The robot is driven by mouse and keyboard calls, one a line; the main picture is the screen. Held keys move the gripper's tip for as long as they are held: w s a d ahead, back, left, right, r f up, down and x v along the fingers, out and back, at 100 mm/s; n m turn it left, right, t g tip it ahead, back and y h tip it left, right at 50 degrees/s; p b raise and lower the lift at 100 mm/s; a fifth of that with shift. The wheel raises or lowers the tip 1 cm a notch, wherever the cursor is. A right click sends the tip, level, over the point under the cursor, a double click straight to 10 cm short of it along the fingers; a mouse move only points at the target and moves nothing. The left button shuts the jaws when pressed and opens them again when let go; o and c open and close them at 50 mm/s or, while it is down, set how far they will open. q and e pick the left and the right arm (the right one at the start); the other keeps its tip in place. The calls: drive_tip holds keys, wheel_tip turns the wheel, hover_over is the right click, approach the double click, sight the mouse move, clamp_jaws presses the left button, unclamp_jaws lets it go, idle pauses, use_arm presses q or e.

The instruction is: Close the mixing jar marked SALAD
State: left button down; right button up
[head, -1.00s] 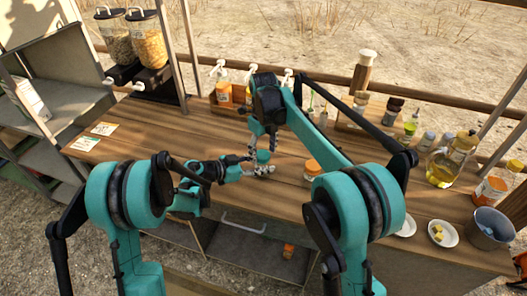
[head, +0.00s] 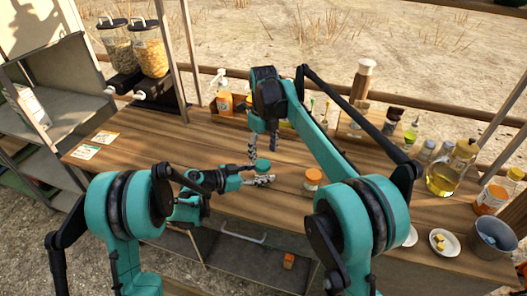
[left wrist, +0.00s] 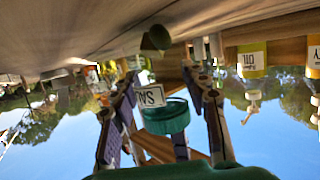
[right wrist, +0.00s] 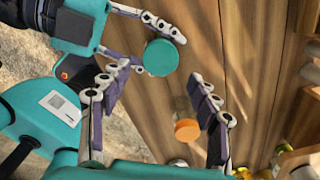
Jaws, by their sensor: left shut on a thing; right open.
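The SALAD jar has a teal lid (head: 263,165) and stands on the wooden counter in the head view. In the left wrist view its label (left wrist: 150,96) reads "SAL", the rest being hidden. My left gripper (head: 259,173) is shut on the jar from the side, one finger on each side of it. The round lid (right wrist: 161,57) shows from above in the right wrist view; I cannot tell how tightly it sits. My right gripper (right wrist: 160,85) is open and empty; it also shows in the head view (head: 263,146), pointing down above the lid.
An orange-lidded jar (head: 313,177) stands just right of the SALAD jar. Bottles, an oil jug (head: 447,172), small plates (head: 444,242) and a metal bucket (head: 494,233) crowd the right side. Two cards (head: 86,152) lie left. The counter between cards and jar is clear.

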drive_tip(key=n, duration=0.3)
drive_tip(key=shift+r, duration=0.2)
drive_tip(key=n, duration=0.4)
drive_tip(key=shift+r+n, duration=0.2)
drive_tip(key=shift+n, duration=0.1)
drive_tip(key=n, duration=0.4)
drive_tip(key=shift+w+a+r+n, duration=0.1)
drive_tip(key=shift+r+n, duration=0.15)
drive_tip(key=shift+n, duration=0.15)
drive_tip(key=n, duration=0.5)
drive_tip(key=shift+r, duration=0.2)
drive_tip(key=n, duration=0.7)
drive_tip(key=shift+r, duration=0.35)
drive_tip(key=n, duration=0.4)
drive_tip(key=shift+r, duration=0.2)
drive_tip(key=n, duration=0.4)
drive_tip(key=shift+a+r+n, duration=0.1)
drive_tip(key=shift+r+n, duration=0.1)
drive_tip(key=shift+n, duration=0.1)
drive_tip(key=shift+f, duration=0.1)
